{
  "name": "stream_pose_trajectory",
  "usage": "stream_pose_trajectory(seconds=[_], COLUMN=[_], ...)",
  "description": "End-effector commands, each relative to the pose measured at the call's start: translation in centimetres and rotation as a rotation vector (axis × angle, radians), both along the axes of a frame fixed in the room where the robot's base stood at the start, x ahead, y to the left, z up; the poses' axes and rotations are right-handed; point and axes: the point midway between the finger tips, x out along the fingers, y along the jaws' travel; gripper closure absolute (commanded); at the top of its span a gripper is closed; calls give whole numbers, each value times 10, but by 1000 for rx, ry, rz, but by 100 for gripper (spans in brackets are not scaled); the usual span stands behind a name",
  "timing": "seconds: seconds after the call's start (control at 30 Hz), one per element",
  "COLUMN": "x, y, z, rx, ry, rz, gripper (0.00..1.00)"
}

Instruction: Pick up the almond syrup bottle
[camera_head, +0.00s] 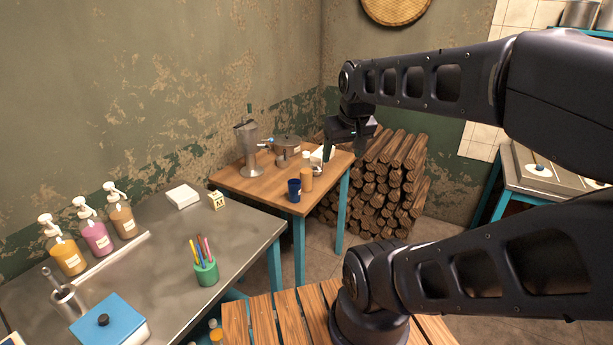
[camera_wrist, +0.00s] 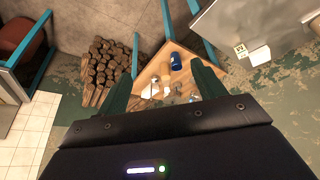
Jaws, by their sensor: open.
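Three pump bottles with pale labels too small to read stand on the metal counter (camera_head: 215,262) at left: an orange one (camera_head: 69,258), a pink one (camera_head: 96,238) and a tan one (camera_head: 122,221). I cannot tell from the labels which is almond syrup. My gripper (camera_head: 344,148) is open and empty above the back right of the wooden table, well away from the pump bottles. In the wrist view its fingers (camera_wrist: 163,70) spread over that table, and no pump bottle shows there.
A dark blue cup (camera_head: 294,190), a moka pot (camera_head: 248,150) and a lidded pot (camera_head: 287,150) share the wooden table. A green pen cup (camera_head: 206,271), a white box (camera_head: 183,196) and a blue box (camera_head: 108,322) stand on the counter. Stacked logs (camera_head: 385,185) lie behind.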

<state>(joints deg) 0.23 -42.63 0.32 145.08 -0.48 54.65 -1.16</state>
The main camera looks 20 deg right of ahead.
Motion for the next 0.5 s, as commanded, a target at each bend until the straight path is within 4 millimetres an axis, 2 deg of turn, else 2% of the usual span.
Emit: stream_pose_trajectory(seconds=[0.17,0.5], x=[30,117], y=[-8,-26], z=[1,-3], rx=[-117,-430], ry=[20,93], rz=[125,530], gripper=[31,31])
